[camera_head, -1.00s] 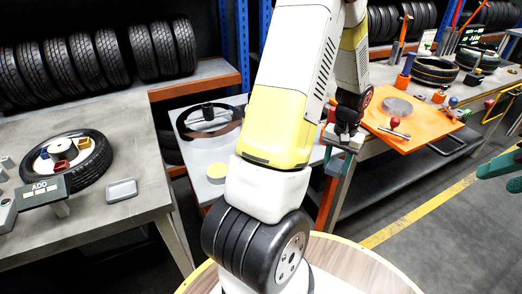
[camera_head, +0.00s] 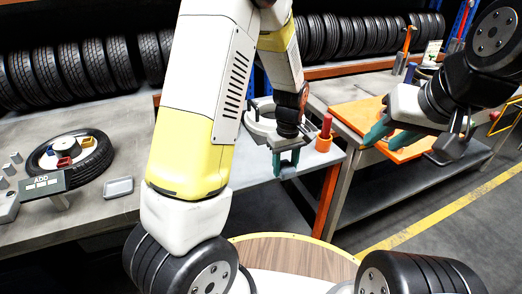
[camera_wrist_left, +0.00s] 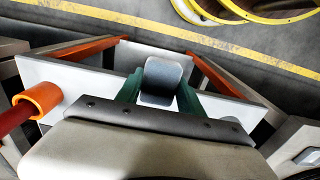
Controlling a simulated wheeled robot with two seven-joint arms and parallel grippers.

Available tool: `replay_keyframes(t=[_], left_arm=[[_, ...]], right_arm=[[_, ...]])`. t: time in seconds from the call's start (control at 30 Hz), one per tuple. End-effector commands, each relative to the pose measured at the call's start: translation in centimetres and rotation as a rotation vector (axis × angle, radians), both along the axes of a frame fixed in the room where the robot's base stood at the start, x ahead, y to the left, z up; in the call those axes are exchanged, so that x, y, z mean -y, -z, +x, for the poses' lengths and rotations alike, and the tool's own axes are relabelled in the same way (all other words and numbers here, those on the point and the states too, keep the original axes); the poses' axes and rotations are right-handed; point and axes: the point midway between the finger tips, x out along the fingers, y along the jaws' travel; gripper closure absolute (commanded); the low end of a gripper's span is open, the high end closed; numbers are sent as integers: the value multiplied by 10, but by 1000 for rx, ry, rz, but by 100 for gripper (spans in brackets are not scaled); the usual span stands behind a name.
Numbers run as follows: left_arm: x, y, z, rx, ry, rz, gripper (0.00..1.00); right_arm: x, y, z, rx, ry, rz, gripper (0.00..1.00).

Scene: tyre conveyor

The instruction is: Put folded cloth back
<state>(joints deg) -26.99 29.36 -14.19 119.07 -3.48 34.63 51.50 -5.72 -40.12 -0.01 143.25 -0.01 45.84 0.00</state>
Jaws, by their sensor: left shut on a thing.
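My left gripper (camera_head: 286,163) points down over the front edge of the grey table (camera_head: 253,165). In the left wrist view its green fingers (camera_wrist_left: 160,92) are shut on a small pale grey block with a rounded top (camera_wrist_left: 163,76). This looks like the folded cloth, though its folds are not clear. My right gripper (camera_head: 390,138) is in front of the orange mat (camera_head: 350,113) at the right, with its teal fingers apart and nothing seen between them.
A red cylinder in an orange holder (camera_head: 325,138) stands right of my left gripper; the holder also shows in the left wrist view (camera_wrist_left: 43,97). A tyre (camera_head: 70,158) and a small tray (camera_head: 119,187) are on the left bench. Tyres line the back racks.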

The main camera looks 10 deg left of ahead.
Motion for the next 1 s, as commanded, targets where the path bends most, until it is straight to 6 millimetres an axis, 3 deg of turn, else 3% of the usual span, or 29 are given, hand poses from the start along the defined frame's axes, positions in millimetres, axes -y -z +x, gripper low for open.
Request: replay_keyframes(t=[0.2,0.4,0.73,1.0], left_arm=[[-55,6,31,-1,-7,1,93],[-92,10,52,-1,-2,0,93],[-116,13,66,0,-1,0,93],[-116,48,66,-1,2,0,93]], right_arm=[[0,0,0,0,0,0,64],[0,0,0,0,0,0,64],[0,0,0,0,0,0,64],[0,0,0,0,0,0,64]])
